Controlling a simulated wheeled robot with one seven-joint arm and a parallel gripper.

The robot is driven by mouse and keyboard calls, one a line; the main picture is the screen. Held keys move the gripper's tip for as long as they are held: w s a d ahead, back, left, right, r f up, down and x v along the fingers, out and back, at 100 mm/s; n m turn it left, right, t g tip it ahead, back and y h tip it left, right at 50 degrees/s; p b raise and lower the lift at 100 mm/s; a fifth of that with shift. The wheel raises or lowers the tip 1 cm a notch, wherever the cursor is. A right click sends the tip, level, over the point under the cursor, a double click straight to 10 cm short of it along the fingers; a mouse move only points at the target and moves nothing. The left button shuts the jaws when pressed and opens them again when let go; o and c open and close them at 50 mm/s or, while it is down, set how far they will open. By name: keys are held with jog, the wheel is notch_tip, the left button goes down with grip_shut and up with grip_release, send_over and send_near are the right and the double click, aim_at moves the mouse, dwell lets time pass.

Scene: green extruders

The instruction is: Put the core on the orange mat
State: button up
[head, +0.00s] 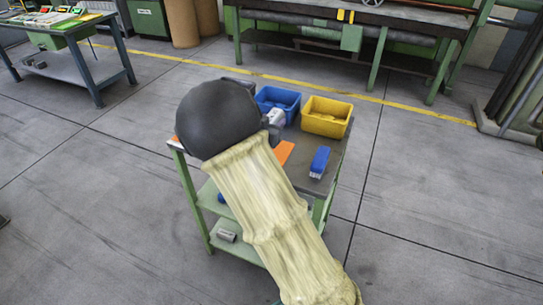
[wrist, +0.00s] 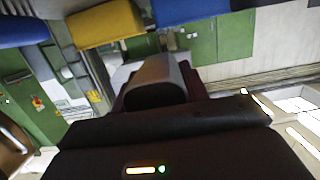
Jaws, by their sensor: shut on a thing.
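The core, a pale grey-white piece (head: 275,117), shows at the tip of my gripper (head: 271,128) in the head view. The wrist view shows the core (wrist: 157,72) between the dark jaws, which are shut on it. It is held above the cart top, beside the bins; the exact height is hard to tell. The orange mat (head: 285,151) lies on the cart top, nearer the camera than the jaws. My arm covers much of it. A small orange strip at the cart's left edge may be part of it.
The green-framed cart (head: 334,158) holds a blue bin (head: 278,101) and a yellow bin (head: 326,117) at the back. A blue object (head: 319,162) stands right of the mat. A grey item (head: 226,235) lies on the lower shelf. Floor around the cart is open.

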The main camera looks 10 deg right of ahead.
notch_tip(320, 180, down, 6)
jog(key=shift+f+b, duration=0.15)
jog(key=shift+b, duration=0.25)
jog(key=shift+f, duration=1.85)
jog(key=shift+f+b, duration=0.15)
jog(key=shift+b, duration=0.15)
jog(key=o, duration=1.3)
jog(key=shift+c, duration=0.2)
